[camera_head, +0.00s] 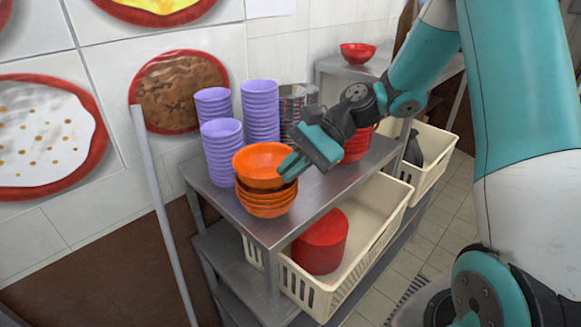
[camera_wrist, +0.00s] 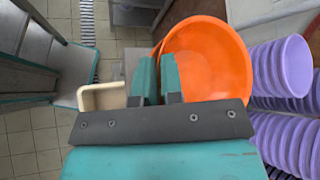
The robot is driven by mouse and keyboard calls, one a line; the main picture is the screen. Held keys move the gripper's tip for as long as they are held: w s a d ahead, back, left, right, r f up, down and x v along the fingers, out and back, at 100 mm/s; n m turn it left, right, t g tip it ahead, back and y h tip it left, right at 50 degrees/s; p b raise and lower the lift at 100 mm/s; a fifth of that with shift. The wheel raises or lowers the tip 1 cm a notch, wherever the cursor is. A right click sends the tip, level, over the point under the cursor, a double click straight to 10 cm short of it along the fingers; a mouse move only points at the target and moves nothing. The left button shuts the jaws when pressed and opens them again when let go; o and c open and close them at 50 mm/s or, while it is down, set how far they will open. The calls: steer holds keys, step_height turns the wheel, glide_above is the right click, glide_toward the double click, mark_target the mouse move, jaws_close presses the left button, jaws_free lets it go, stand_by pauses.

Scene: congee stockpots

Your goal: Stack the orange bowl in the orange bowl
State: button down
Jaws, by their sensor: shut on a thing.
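An orange bowl (camera_head: 261,162) is held by its right rim in my gripper (camera_head: 288,172), with the jaws shut on it. It sits directly above a stack of orange bowls (camera_head: 266,201) near the front left of the metal shelf top. Whether the held bowl touches the stack cannot be told. In the wrist view the held bowl (camera_wrist: 208,62) shows its inside, upright and empty, with my gripper's fingers (camera_wrist: 158,80) at its left rim. The stack is hidden there beneath it.
Stacks of purple cups (camera_head: 222,152) stand close behind the bowls. Red bowls (camera_head: 357,148) and metal containers are farther back. The metal shelf top (camera_head: 330,190) has free room to the right. A cream crate (camera_head: 385,235) holding a red container (camera_head: 321,243) is below.

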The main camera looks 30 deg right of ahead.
steer(key=c, duration=1.2)
jaws_free()
steer(key=p+v, duration=0.3)
steer(key=v, duration=1.4)
steer(key=shift+d+r, duration=0.15)
steer(key=shift+d, duration=0.05)
